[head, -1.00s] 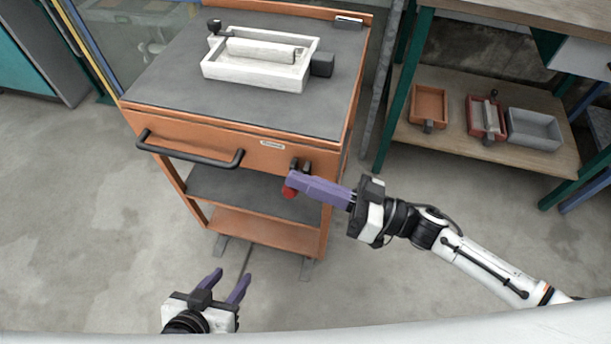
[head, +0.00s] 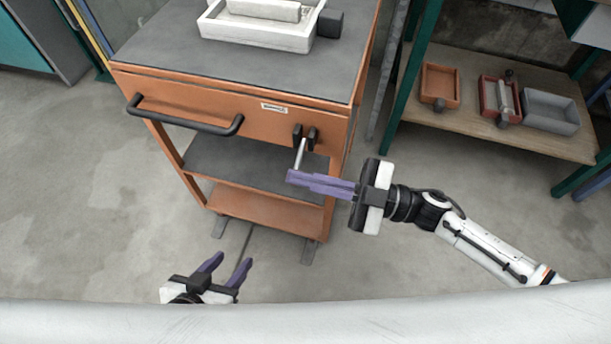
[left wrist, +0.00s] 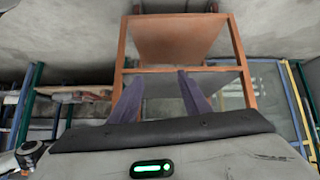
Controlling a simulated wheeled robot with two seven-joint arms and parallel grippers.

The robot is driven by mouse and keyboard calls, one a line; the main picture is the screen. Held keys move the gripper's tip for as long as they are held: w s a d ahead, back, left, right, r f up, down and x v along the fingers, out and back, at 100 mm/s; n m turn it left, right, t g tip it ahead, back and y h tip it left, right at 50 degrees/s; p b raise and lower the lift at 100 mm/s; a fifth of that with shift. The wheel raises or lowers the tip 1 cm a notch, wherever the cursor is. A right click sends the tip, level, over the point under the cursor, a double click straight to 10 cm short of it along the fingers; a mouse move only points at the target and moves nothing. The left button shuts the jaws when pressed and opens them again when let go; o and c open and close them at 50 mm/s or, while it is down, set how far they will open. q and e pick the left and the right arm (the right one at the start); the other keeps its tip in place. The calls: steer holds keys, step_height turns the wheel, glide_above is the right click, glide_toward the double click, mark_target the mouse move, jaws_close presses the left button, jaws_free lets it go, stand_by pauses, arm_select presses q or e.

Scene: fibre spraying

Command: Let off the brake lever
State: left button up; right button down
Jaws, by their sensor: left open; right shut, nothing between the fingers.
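The brake lever (head: 300,154) is a thin pale rod hanging from a black bracket (head: 304,136) at the right of the orange cart's front in the head view. Its lower end is hidden behind the fingers of my right gripper (head: 291,177). Those purple fingers are shut with nothing between them and lie across the lever's lower end; I cannot tell if they touch it. My left gripper (head: 231,259) is open and empty, low in front of the cart. Its fingers also show apart in the left wrist view (left wrist: 159,75).
The orange cart (head: 210,105) has a black push handle (head: 185,118) at its front left and a white tray (head: 262,36) on top. A wooden shelf (head: 470,112) at right holds several small trays. The concrete floor left of the cart is clear.

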arm_select(q)
steer(key=shift+d+f+b, duration=0.1)
steer(key=shift+f+b, duration=0.15)
steer(key=shift+b, duration=0.3)
arm_select(e)
steer(key=shift+w+f+n, duration=0.15)
steer(key=shift+f+n, duration=0.55)
steer(key=shift+n, duration=0.4)
arm_select(q)
steer(key=shift+r, duration=0.1)
arm_select(e)
steer(key=shift+d+f, duration=0.1)
arm_select(q)
steer(key=shift+s, duration=0.1)
arm_select(e)
step_height(320, 180, up, 4)
steer(key=s+a+p, duration=0.1)
steer(key=s+p, duration=0.1)
steer(key=p, duration=0.2)
arm_select(q)
steer(key=shift+s+r+b, duration=0.2)
steer(key=shift+r+b, duration=0.15)
steer(key=shift+r, duration=0.5)
arm_select(e)
steer(key=v, duration=0.9)
steer(key=shift+d+f, duration=0.25)
